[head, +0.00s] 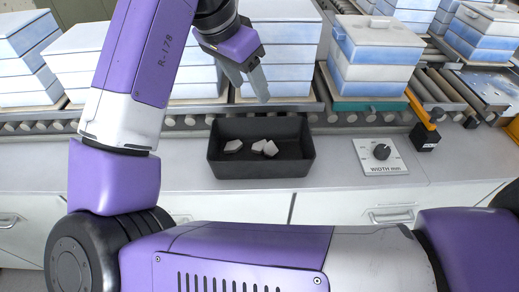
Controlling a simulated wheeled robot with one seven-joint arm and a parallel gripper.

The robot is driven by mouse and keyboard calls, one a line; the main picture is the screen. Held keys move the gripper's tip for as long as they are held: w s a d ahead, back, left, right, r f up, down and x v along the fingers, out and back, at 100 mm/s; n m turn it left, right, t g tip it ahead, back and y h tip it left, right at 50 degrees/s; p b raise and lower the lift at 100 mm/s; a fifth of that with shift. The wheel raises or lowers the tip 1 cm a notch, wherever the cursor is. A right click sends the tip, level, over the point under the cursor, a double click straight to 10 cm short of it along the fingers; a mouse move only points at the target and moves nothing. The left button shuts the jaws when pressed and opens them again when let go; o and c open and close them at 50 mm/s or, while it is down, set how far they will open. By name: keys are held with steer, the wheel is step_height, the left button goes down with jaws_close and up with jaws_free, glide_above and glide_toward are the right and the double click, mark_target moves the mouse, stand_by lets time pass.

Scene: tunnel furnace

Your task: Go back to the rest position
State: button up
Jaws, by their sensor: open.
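My gripper (247,83) is at the top centre of the head view, at the end of my purple and white arm. Its two grey fingers point down and to the right, in front of the stacked boxes and above the back of the black tray. The fingers look apart, with nothing between them. My arm fills the left side and the bottom of the view and hides part of the counter and the boxes.
A black tray (214,160) with 3 pale pieces (259,147) stands on the grey counter (335,181). Behind runs a roller conveyor (345,118) with blue and white stacked boxes (376,50). An orange-handled black device (424,135) stands at right.

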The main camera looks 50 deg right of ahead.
stand_by(0.4)
steer(key=w+d+r+n+t+h, duration=0.4)
steer(key=w+r+t+h, duration=0.1)
steer(key=w+r+t, duration=0.15)
steer(key=w+d+r+n+t+h, duration=0.3)
steer(key=w+r+t+h, duration=0.25)
steer(key=r, duration=0.25)
steer(key=s+a+f+n+t+y, duration=0.1)
steer(key=a+f+n+t+y, duration=0.35)
steer(key=a+n, duration=0.25)
steer(key=s+a+f+n+t+y, duration=0.1)
steer(key=a+f+n+t+y, duration=0.25)
steer(key=a+n+t, duration=0.3)
steer(key=s+a+f+n+y, duration=0.3)
steer(key=s+a+f+y, duration=0.45)
steer(key=f, duration=0.25)
steer(key=s+a+f+m+g, duration=0.1)
steer(key=s+f+g, duration=0.1)
steer(key=s+f, duration=0.3)
steer(key=s+f+m+g, duration=0.1)
steer(key=s+f+g, duration=0.2)
steer(key=s, duration=1)
steer(key=s+a+f+m+g, duration=0.1)
steer(key=s+f+m+g, duration=0.1)
steer(key=s+f, duration=0.7)
steer(key=shift+s+a, duration=0.35)
steer(key=shift+s, duration=0.2)
